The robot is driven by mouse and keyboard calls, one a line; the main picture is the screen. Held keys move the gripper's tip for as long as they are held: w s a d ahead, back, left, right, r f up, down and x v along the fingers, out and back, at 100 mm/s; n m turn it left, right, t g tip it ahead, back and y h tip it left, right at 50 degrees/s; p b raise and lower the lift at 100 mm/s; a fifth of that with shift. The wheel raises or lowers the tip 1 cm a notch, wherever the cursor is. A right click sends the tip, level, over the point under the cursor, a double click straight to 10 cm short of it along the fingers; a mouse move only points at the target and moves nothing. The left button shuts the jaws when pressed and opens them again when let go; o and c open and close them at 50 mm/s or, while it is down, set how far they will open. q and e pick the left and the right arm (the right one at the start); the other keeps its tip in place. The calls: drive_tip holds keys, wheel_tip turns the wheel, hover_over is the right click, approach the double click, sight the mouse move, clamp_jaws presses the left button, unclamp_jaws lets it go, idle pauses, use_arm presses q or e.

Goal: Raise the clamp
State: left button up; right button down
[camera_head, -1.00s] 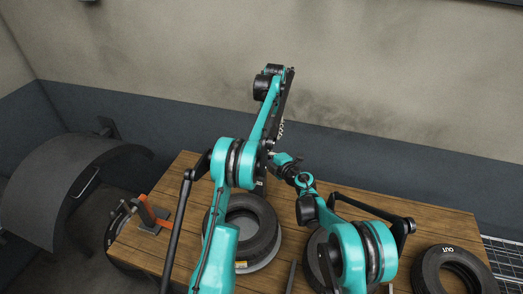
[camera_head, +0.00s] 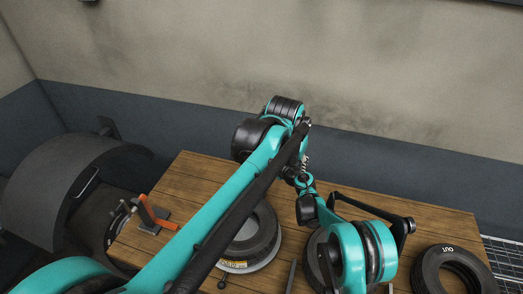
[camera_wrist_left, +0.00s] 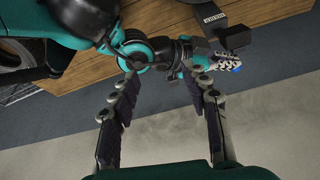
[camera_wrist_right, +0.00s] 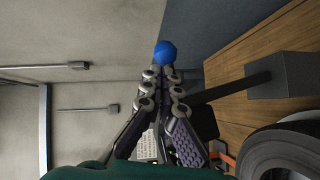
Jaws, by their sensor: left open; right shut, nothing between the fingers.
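A blue ball (camera_wrist_right: 165,53) shows in the right wrist view just beyond the closed fingertips of my right gripper (camera_wrist_right: 163,76); I cannot tell whether they touch. A dark bar (camera_wrist_right: 232,88) runs from a grey block (camera_wrist_right: 282,75) toward that gripper; this may be the clamp, but its link to the ball is hidden. In the left wrist view, the ball (camera_wrist_left: 237,69) is beside the right gripper (camera_wrist_left: 203,68). My left gripper (camera_wrist_left: 167,78) is open and empty, pointing toward the right gripper. In the head view, both grippers are hidden behind my arms.
A tyre (camera_head: 262,238) lies on the wooden table (camera_head: 440,222), partly covered by my left arm. Another tyre (camera_head: 450,273) lies at the right. An orange-handled tool (camera_head: 148,209) stands at the left edge. A dark curved fender (camera_head: 55,185) stands left of the table.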

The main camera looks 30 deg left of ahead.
use_arm(q)
drive_tip(key=s+d+f+m+t+b, duration=0.1)
drive_tip(key=s+d+f, duration=0.2)
drive_tip(key=s+f, duration=0.2)
drive_tip(key=s+d+f+t+b, duration=0.1)
drive_tip(key=s+d+f, duration=0.3)
drive_tip(key=s, duration=0.4)
drive_tip(key=shift+s+d+f+m+t+h, duration=0.3)
drive_tip(key=shift+f+m+h, duration=0.1)
drive_tip(key=shift+f, duration=0.05)
use_arm(e)
drive_tip(key=shift+w+a, duration=0.25)
drive_tip(key=shift+w, duration=0.5)
